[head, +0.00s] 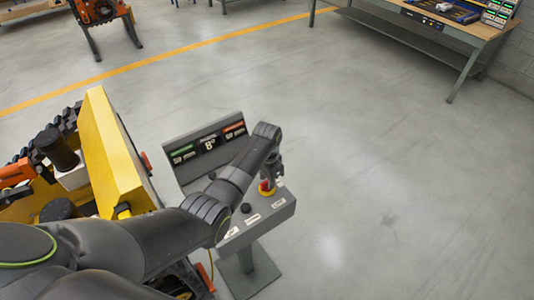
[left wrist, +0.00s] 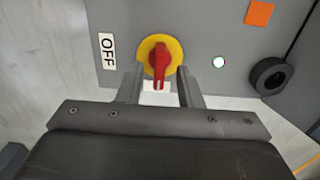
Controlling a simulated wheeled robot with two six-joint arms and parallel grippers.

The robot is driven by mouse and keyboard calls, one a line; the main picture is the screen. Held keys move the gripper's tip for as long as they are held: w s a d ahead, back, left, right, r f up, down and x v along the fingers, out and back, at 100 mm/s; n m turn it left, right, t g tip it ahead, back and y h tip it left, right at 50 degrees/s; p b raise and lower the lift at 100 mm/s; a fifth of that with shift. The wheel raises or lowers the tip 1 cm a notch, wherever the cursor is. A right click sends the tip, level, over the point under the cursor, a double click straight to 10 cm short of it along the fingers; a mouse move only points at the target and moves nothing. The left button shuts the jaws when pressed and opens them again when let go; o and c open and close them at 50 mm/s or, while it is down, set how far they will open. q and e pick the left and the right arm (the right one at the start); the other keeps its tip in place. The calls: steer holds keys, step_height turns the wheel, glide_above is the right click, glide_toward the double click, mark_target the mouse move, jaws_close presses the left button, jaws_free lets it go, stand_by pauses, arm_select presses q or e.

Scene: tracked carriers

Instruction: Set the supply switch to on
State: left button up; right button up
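The supply switch is a red handle (left wrist: 160,60) on a round yellow plate (left wrist: 144,50); the plate also shows small on the console in the head view (head: 266,189). In the left wrist view the handle stands upright in the picture, its narrow end down over a pale label (left wrist: 147,87). A white OFF label (left wrist: 107,52) is left of the plate. My left gripper (left wrist: 159,72) is open, with one finger on each side of the handle's lower part and gaps visible. In the head view my left gripper (head: 270,172) is just above the switch. My right gripper is not in view.
The grey console (head: 262,220) has a display panel (head: 208,143) behind, a black knob (head: 246,208) and white labels. A yellow machine (head: 112,150) stands close on the left. A workbench (head: 440,25) is at the back right. The floor right of the console is clear.

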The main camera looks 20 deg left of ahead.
arm_select(q)
step_height(320, 180, up, 16)
steer(key=shift+f+p, duration=0.2)
steer(key=shift+p, duration=0.15)
steer(key=shift+f, duration=0.1)
stand_by(0.4)
